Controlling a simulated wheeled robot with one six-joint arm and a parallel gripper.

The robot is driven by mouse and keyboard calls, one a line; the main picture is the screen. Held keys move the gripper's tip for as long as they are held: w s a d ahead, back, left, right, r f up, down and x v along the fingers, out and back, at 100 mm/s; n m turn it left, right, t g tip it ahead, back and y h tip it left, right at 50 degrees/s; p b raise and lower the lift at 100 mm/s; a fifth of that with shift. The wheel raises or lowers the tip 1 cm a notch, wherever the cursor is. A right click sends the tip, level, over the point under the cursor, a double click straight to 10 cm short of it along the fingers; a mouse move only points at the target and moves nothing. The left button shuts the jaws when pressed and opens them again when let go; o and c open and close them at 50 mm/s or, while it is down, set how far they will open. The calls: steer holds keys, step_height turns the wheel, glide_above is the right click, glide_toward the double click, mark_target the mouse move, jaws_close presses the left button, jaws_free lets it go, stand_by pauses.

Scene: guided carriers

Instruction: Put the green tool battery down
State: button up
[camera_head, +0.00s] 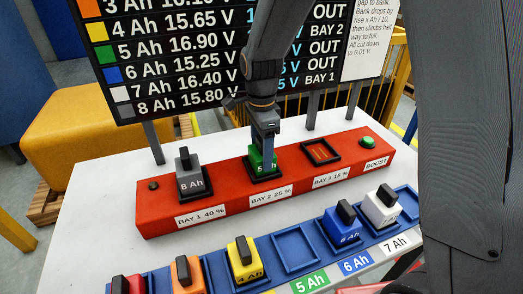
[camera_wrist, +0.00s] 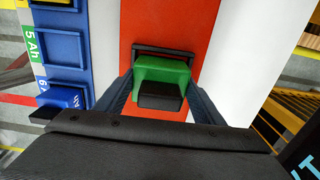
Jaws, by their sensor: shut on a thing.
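The green tool battery (camera_head: 258,161) with a black top sits at Bay 2, the middle bay of the red charging bank (camera_head: 150,213). My gripper (camera_head: 264,140) comes down on it from above, and the arm hides part of its top. In the wrist view the green battery (camera_wrist: 165,72) lies between the two fingers of my gripper (camera_wrist: 158,98), one on each side. Its lower edge is by the black bay frame (camera_wrist: 165,50). Whether it is fully seated cannot be told.
A grey 8 Ah battery (camera_head: 190,180) stands in Bay 1. Bay 3 (camera_head: 321,151) is empty, with a green boost button (camera_head: 367,142) at its right. A blue rack (camera_head: 215,277) in front holds several batteries and has an empty 5 Ah slot (camera_head: 294,250). A board (camera_head: 170,50) stands behind.

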steer(key=shift+f, duration=0.1)
steer(key=o, duration=1.7)
step_height(320, 180, up, 12)
steer(key=shift+r+b, duration=0.2)
steer(key=shift+b, duration=0.95)
